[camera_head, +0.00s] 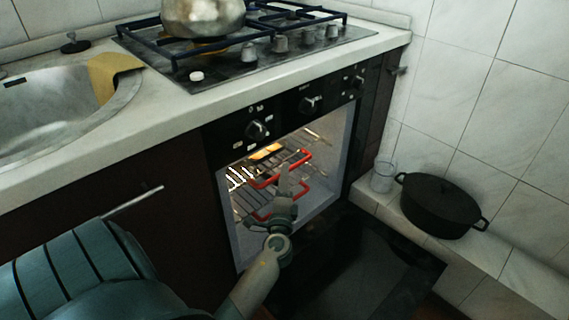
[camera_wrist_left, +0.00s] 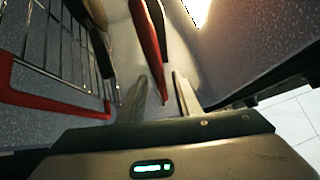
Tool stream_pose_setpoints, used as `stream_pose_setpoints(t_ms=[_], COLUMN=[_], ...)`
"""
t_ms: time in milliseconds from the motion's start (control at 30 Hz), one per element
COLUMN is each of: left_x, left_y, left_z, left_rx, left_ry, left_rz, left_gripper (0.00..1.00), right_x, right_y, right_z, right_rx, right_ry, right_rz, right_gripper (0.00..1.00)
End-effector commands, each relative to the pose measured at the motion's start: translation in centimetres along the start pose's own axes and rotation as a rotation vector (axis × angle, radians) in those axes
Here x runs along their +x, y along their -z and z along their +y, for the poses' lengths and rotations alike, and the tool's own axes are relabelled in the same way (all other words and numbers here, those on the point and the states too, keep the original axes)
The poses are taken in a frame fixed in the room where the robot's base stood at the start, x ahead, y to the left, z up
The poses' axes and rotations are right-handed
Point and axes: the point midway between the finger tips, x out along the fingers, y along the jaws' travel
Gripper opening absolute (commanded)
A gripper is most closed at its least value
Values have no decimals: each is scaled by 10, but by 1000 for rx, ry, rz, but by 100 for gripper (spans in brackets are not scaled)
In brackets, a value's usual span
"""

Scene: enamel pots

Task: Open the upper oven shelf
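The oven (camera_head: 345,155) stands with its door folded down. Inside, the upper oven shelf (camera_head: 240,173) is a wire rack with a red front handle (camera_head: 303,157), and something orange-yellow lies on it. In the left wrist view the upper red handle (camera_wrist_left: 147,35) runs between the fingers. My left gripper (camera_head: 284,180) is at the middle of this handle, its fingers apart; contact cannot be told. A lower shelf with a red handle (camera_head: 262,215) sits below, partly hidden by my gripper; its red edge (camera_wrist_left: 50,101) shows at left in the wrist view. My right gripper is out of view.
The open oven door (camera_head: 350,275) lies low in front of the oven. Above are the worktop (camera_head: 150,120), a hob with a metal pot (camera_head: 203,18) and a sink (camera_head: 50,110). A black lidded pot (camera_head: 440,207) and a glass (camera_head: 382,177) stand on the ledge at right.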

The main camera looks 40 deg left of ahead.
Motion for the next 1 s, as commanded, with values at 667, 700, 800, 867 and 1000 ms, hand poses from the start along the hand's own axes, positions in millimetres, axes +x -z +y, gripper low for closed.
stream_pose_setpoints(t_ms=[667, 700, 800, 867, 1000], left_x=[58, 58, 58, 58, 58], left_y=[0, 0, 0, 0, 0], left_z=[0, 0, 0, 0, 0], left_rx=[0, 0, 0, 0, 0], left_ry=[0, 0, 0, 0, 1], left_rz=[0, 0, 0, 0, 0], left_gripper=[31, 31, 31, 17, 0], right_x=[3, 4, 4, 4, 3], right_y=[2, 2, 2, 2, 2], right_z=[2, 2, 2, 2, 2], right_rx=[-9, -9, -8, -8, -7], right_ry=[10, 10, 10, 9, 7], right_rz=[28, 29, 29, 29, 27], right_gripper=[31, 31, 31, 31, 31])
